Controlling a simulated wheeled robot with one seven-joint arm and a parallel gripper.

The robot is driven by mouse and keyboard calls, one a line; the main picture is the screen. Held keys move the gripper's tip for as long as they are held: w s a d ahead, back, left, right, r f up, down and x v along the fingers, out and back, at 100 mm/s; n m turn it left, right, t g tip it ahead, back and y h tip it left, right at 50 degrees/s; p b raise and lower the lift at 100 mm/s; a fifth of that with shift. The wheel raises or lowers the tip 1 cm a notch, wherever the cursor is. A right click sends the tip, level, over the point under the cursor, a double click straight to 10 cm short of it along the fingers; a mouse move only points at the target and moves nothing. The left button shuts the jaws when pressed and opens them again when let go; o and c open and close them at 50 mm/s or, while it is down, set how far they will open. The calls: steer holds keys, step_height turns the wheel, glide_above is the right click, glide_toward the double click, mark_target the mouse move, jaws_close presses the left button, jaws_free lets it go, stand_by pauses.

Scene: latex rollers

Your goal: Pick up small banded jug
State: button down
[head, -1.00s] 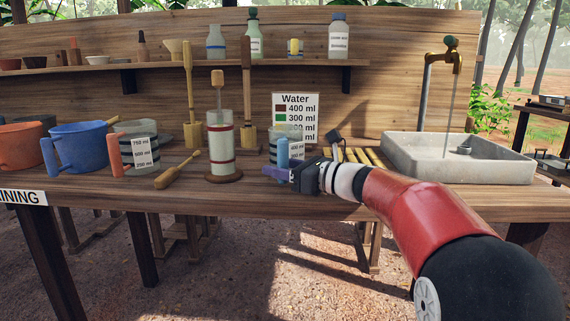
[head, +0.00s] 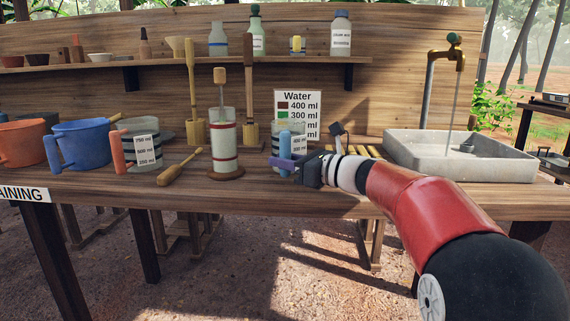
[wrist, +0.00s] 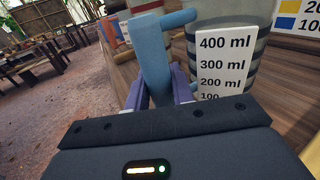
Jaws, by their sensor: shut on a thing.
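The small banded jug (head: 301,142) is pale with dark bands, a white measure label and a blue handle (head: 285,139). It is upright at the middle of the bench, in front of the water sign. In the wrist view the jug (wrist: 262,58) fills the upper right, and its label reads 400, 300 and 200 ml. My gripper (head: 287,164) has its purple fingers shut on the blue handle, which also shows between them in the wrist view (wrist: 152,50). I cannot tell whether the jug's base is clear of the bench.
A tall red-banded cylinder (head: 224,145) stands just left of the jug. A grey sink (head: 460,168) is at right.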

step_height(320, 180, up, 19)
steer(key=p, duration=0.5)
steer(key=c, duration=1.8)
jaws_free()
jaws_close()
steer(key=shift+s, duration=0.1)
